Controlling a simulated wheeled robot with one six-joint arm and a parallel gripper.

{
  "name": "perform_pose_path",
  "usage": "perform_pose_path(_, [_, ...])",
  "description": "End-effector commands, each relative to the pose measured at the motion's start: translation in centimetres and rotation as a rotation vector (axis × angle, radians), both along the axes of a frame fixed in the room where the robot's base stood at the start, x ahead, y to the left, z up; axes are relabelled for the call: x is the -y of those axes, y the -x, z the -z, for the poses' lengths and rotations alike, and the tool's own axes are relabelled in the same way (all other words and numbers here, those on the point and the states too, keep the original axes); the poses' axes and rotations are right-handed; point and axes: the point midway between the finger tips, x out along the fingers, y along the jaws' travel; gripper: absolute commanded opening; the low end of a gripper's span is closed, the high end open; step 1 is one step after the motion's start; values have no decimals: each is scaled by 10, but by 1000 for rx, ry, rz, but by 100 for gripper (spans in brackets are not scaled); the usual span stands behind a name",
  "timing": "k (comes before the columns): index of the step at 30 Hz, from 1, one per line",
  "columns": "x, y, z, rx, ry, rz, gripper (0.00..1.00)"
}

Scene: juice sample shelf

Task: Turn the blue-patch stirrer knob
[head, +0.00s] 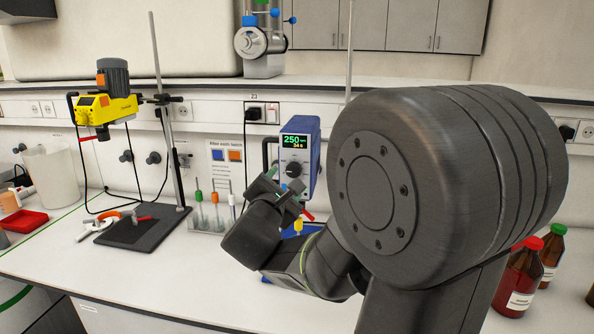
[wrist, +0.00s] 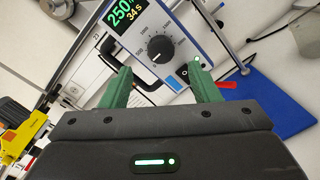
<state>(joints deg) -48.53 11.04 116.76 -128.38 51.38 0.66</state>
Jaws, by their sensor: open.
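The blue stirrer (head: 301,147) stands upright at the back of the bench, its lit display reading 250. Its round dark knob (head: 293,169) sits below the display, partly close behind my gripper in the head view. In the wrist view the knob (wrist: 160,50) has a white pointer mark and a printed scale around it. My gripper (head: 286,187) is open and empty in front of the stirrer's panel. In the wrist view its green fingers (wrist: 161,80) lie left and right of the knob's line, apart from it.
A yellow stirrer (head: 105,107) hangs on a stand at left. A rack of coloured-handled tools (head: 212,212) stands left of my gripper. Brown bottles with red and green caps (head: 521,277) stand at right, partly behind my arm. The front left bench is clear.

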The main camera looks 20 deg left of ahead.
Motion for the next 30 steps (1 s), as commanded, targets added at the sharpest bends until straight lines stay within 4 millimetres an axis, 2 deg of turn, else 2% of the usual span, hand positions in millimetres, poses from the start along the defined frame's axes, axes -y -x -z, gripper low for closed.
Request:
perform_pose_path(3, [-3, -24, -2, -2, 2, 5, 56])
perform_pose_path(9, [-9, -51, -1, -2, 1, 2, 56])
perform_pose_path(15, [-11, -61, 0, -1, 1, 0, 56])
perform_pose_path(23, [-11, -62, 0, -1, 0, 1, 56])
perform_pose_path(30, [-11, -61, 0, -1, 0, 1, 11])
